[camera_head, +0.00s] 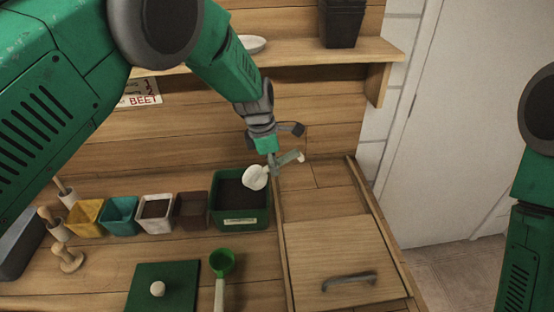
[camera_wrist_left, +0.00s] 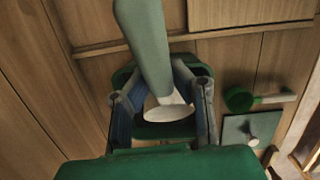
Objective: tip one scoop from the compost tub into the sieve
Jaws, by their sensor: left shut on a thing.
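My left gripper (camera_head: 273,168) is shut on a scoop with a pale grey-green handle (camera_head: 291,158) and a white bowl (camera_head: 255,178). In the left wrist view the handle (camera_wrist_left: 145,45) rises between the fingers and the white bowl (camera_wrist_left: 168,112) shows beyond them. The bowl is at the far edge of the green compost tub (camera_head: 240,221), which holds dark compost; I cannot tell whether they touch. Whether the bowl holds compost is not visible. A round green cup-like thing (camera_head: 222,263) with a pale handle lies in front; I cannot tell if it is the sieve. My right gripper is out of view.
Several small pots, including a yellow one (camera_head: 86,219) and a white one (camera_head: 156,213), stand left of the tub. A green square lid (camera_head: 180,284) with a knob lies in front. A wooden panel (camera_head: 340,250) with a grey handle lies right. A shelf (camera_head: 300,58) is behind.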

